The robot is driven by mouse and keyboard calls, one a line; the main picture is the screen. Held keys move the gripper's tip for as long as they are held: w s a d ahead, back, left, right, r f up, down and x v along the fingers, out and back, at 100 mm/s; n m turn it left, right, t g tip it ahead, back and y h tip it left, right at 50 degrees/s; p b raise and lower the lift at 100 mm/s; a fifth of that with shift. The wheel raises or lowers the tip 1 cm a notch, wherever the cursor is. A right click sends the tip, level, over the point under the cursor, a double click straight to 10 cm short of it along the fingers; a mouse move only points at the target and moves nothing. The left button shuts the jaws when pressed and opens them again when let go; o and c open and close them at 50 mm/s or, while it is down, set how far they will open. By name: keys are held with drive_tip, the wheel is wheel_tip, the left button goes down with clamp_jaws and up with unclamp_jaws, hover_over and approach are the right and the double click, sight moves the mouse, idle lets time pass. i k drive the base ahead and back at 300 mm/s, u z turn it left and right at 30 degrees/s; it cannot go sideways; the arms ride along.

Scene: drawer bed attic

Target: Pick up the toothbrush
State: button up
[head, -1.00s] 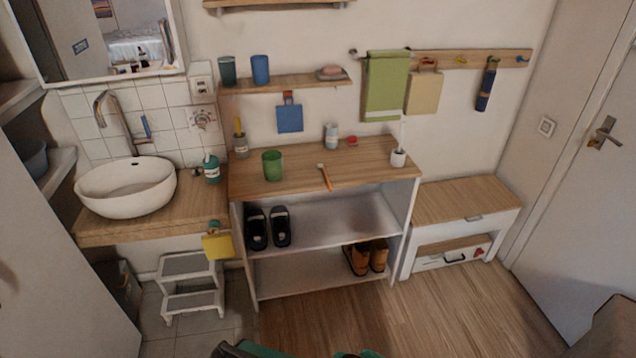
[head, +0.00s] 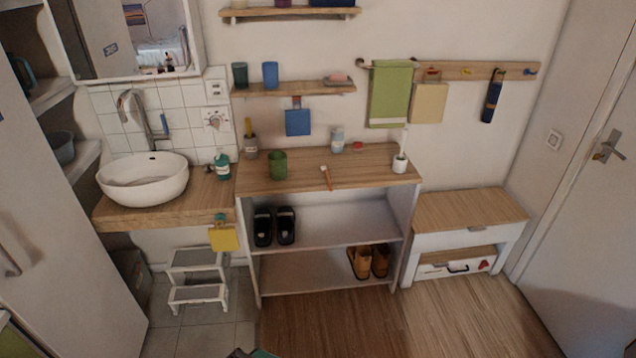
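A small brush with an orange handle and pale head, which looks like the toothbrush (head: 327,179), lies flat on the wooden top of the shelf unit (head: 350,174). It lies near the middle, to the right of a green cup (head: 278,165), with nothing touching it. My gripper's fingers do not show. Only a sliver of a dark and teal part, probably mine, shows at the bottom edge of the head view.
A white cup holding a brush (head: 400,163) stands on the top's right end. A jar (head: 251,148) and a bottle (head: 337,141) stand behind. The basin (head: 143,182) and step stool (head: 198,278) are left, a low bench (head: 470,210) right. Floor in front is clear.

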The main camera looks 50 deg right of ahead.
sight(324, 169)
drive_tip(key=z, duration=0.15)
drive_tip(key=i, duration=0.9)
drive_tip(key=u, duration=0.05)
